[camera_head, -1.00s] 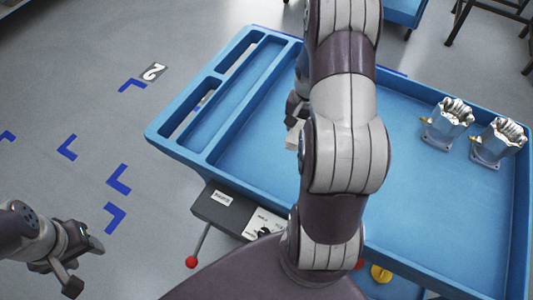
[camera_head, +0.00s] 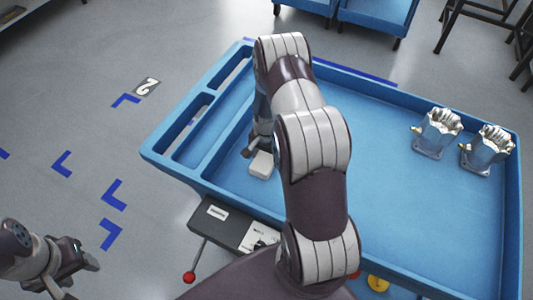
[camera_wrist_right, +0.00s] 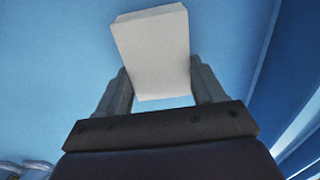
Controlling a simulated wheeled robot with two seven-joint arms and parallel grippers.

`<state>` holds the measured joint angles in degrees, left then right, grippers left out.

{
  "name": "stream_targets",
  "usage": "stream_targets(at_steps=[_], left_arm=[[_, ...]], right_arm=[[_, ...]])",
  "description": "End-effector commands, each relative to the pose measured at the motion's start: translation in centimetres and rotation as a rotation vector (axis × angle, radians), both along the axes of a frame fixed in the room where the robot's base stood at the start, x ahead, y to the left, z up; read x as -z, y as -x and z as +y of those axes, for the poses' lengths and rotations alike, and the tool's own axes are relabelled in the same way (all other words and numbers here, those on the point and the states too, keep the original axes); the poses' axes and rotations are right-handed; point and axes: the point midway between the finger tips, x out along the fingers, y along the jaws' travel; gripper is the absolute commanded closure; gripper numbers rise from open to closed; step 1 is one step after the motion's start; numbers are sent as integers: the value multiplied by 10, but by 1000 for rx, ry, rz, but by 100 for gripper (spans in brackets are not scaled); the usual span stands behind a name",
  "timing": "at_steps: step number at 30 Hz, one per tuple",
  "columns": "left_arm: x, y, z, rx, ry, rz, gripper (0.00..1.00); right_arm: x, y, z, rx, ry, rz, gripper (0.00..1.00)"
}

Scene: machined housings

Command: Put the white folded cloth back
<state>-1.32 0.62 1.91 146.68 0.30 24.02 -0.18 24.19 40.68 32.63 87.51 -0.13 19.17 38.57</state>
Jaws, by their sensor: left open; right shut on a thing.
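The white folded cloth (camera_head: 262,165) is a small pale block at the left part of the blue tray-topped cart (camera_head: 420,215). My right gripper (camera_wrist_right: 160,78) is shut on the cloth, which also fills the top middle of the right wrist view (camera_wrist_right: 152,45). Both fingers flank it, over blue surface. I cannot tell if the cloth touches the tray floor. In the head view, my right arm partly hides the gripper and the tray's middle. My left gripper (camera_head: 78,268) is open and empty, at the lower left over the floor, away from the cart.
Two metal housings (camera_head: 437,132) (camera_head: 487,150) stand at the tray's right. Narrow slots (camera_head: 187,140) line its left side, behind a raised divider. The tray's middle right is clear.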

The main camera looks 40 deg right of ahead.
Motion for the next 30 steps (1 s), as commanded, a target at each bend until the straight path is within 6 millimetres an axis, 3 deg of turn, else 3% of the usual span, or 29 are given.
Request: stream_targets(at_steps=[8, 9, 11, 12, 23, 30], left_arm=[[4, 0, 0, 0, 0, 0, 50], [4, 0, 0, 0, 0, 0, 50], [3, 0, 0, 0, 0, 0, 50], [3, 0, 0, 0, 0, 0, 50], [1, 0, 0, 0, 0, 0, 50], [8, 0, 0, 0, 0, 0, 50]], right_arm=[[4, 0, 0, 0, 0, 0, 60], [4, 0, 0, 0, 0, 0, 29], [3, 0, 0, 0, 0, 0, 9], [3, 0, 0, 0, 0, 0, 6], [-6, -1, -1, -1, 1, -3, 6], [-61, -1, -1, -1, 3, -6, 6]])
